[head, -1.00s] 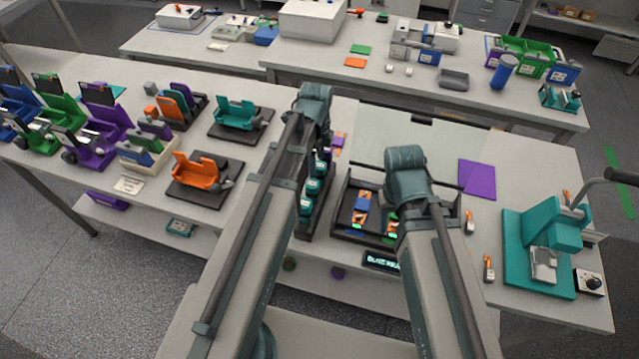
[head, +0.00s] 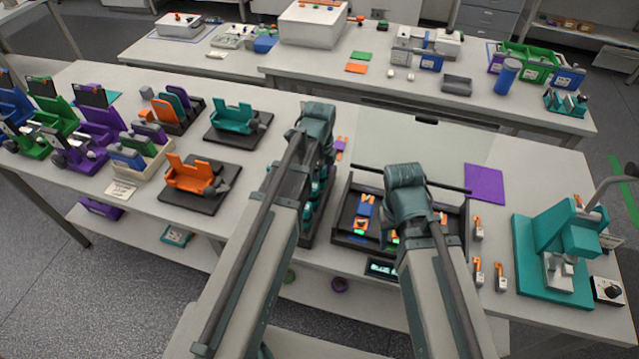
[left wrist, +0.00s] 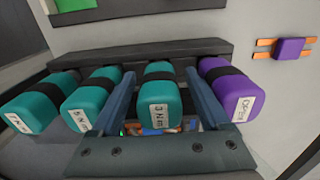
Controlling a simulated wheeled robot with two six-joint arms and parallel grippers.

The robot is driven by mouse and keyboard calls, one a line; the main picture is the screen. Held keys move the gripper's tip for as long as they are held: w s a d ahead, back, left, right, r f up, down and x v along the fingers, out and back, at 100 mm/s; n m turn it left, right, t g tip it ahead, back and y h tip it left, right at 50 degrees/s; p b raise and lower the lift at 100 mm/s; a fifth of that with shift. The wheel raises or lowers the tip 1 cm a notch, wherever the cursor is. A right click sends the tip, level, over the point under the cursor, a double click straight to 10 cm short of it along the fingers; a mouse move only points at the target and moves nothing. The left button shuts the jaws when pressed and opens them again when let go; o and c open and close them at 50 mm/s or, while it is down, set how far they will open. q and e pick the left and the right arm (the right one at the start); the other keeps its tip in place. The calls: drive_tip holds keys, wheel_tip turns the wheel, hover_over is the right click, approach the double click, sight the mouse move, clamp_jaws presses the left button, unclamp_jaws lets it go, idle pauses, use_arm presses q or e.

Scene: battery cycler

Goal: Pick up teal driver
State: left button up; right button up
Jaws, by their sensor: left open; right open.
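The left wrist view shows a row of teal drivers with black bands, lying in a dark rack (left wrist: 150,50). The labels read as 3 N m on one teal driver (left wrist: 160,106), 5 N m on the middle one (left wrist: 88,105), and a hard-to-read one on the far-left driver (left wrist: 30,110). A purple driver (left wrist: 232,92) ends the row at right. My left gripper (left wrist: 159,78) is open, with one finger on each side of the 3 N m driver. Finger contact is unclear. In the head view, arm links hide my grippers and part of the driver rack (head: 322,222).
A dark tray (head: 345,238) with orange and blue parts lies right of the rack. A teal press (head: 540,262) stands at the table's right. Orange (head: 200,178) and teal (head: 235,115) fixtures stand at left. A purple mat (head: 484,184) lies flat.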

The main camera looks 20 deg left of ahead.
use_arm(q)
clamp_jaws()
idle(0.3)
drive_tip(key=shift+r, duration=0.2)
wheel_tip(320, 180, up, 10)
drive_tip(key=p, duration=1)
